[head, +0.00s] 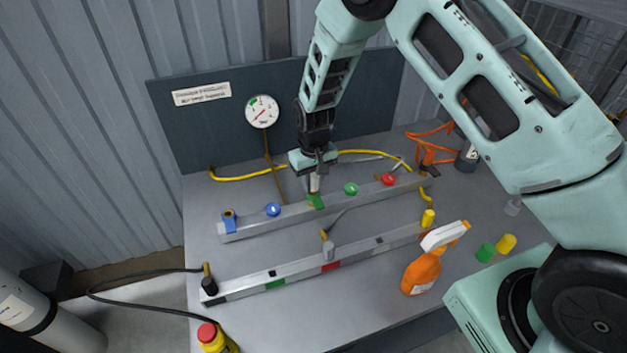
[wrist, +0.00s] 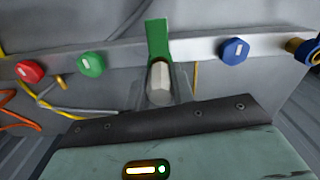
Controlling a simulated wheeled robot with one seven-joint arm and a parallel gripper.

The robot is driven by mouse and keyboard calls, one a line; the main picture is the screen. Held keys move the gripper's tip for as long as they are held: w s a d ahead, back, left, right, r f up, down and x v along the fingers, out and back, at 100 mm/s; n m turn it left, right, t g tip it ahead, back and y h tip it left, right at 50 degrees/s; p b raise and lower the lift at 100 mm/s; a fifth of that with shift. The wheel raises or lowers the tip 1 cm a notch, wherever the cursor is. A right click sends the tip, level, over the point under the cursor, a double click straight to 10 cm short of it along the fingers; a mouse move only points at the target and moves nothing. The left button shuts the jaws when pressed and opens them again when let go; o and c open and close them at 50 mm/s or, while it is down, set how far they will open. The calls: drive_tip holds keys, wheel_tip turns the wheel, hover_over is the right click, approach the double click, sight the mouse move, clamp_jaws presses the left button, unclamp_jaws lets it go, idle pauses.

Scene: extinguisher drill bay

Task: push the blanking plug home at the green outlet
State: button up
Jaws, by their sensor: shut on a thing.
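My gripper (head: 315,182) is at the back rail (head: 255,226), shut on a pale grey-white blanking plug (head: 314,184). The plug also shows in the wrist view (wrist: 160,82), upright in the picture between the fingers. A green marking (head: 316,201) lies on the rail right under the plug; in the wrist view the green strip (wrist: 158,40) runs just beyond the plug's end. The outlet's mouth is hidden, and I cannot tell how far the plug is in.
The back rail carries a blue knob (head: 272,209), a green knob (head: 351,189) and a red knob (head: 389,179). A front rail (head: 245,290) with coloured bands lies nearer. A gauge (head: 262,111) hangs behind.

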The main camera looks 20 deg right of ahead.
drive_tip(key=shift+f+b, duration=0.3)
drive_tip(key=shift+f, duration=0.15)
drive_tip(key=o, duration=1.1)
wheel_tip(320, 180, up, 17)
drive_tip(key=b, duration=0.4)
drive_tip(key=s+a+r+n+y, duration=0.15)
drive_tip(key=s+a, duration=0.25)
drive_tip(key=s, duration=0.5)
drive_tip(key=s+a+r+n, duration=0.2)
drive_tip(key=s+a+r, duration=0.15)
drive_tip(key=s, duration=0.65)
drive_tip(key=s+n, duration=0.1)
drive_tip(key=s, duration=0.3)
drive_tip(key=s+f, duration=0.1)
drive_tip(key=s, duration=0.4)
drive_tip(key=s+d+n+h, duration=0.1)
drive_tip(key=s, duration=0.4)
drive_tip(key=shift+s+d+f+n, duration=0.1)
drive_tip(key=shift+s+f+n, duration=0.15)
drive_tip(key=shift+f+n, duration=0.1)
